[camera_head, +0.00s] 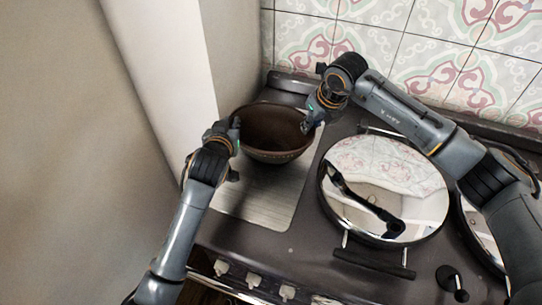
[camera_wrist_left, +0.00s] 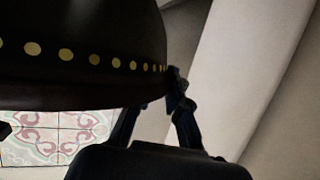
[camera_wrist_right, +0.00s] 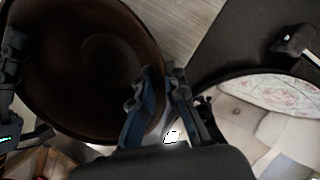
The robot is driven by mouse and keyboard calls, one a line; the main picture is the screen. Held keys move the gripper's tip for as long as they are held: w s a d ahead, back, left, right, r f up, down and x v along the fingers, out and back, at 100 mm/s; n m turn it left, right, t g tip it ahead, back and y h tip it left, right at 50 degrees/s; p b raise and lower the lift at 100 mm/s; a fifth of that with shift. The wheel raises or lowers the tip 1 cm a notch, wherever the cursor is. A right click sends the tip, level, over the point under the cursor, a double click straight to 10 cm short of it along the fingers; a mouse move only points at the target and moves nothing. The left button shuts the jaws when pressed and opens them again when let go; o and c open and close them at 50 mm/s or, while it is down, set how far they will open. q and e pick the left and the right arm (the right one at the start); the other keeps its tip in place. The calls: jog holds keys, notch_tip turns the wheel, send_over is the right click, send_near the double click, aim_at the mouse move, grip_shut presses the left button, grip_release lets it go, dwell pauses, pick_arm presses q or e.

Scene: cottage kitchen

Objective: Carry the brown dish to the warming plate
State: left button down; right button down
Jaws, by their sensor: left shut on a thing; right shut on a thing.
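The brown dish (camera_head: 272,134) is a round, deep bowl held between my two grippers over the metal warming plate (camera_head: 256,205) at the left of the stove. My left gripper (camera_head: 236,137) is shut on its left rim. My right gripper (camera_head: 309,122) is shut on its right rim. The left wrist view shows the dish's dark outer side (camera_wrist_left: 80,50) with a row of pale dots. The right wrist view shows its empty inside (camera_wrist_right: 85,65). The dish looks about level. Whether its base touches the plate I cannot tell.
A round, mirror-like lid (camera_head: 385,185) covers a burner right of the plate, and another (camera_head: 480,225) is partly hidden by my right arm. A pale wall column (camera_head: 165,60) stands close at the left. Several knobs (camera_head: 253,280) line the stove front. A tiled wall (camera_head: 400,40) is behind.

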pick_arm(q)
jog(key=shift+a+f, duration=0.2)
jog(key=shift+f, duration=0.15)
pick_arm(e)
jog(key=shift+w+d+f, duration=0.15)
jog(key=shift+d+f, duration=0.3)
jog(key=shift+f, duration=0.05)
pick_arm(q)
jog(key=c, duration=1.5)
grip_release()
jog(key=shift+r, duration=0.15)
pick_arm(e)
jog(key=c, duration=1.5)
grip_release()
jog(key=shift+r, duration=0.15)
jog(key=shift+c, duration=0.2)
pick_arm(q)
jog(key=shift+o, duration=0.8)
pick_arm(e)
jog(key=shift+o, duration=0.8)
jog(key=shift+a, duration=0.1)
pick_arm(q)
jog(key=shift+d, duration=0.1)
pick_arm(e)
jog(key=shift+a, duration=0.1)
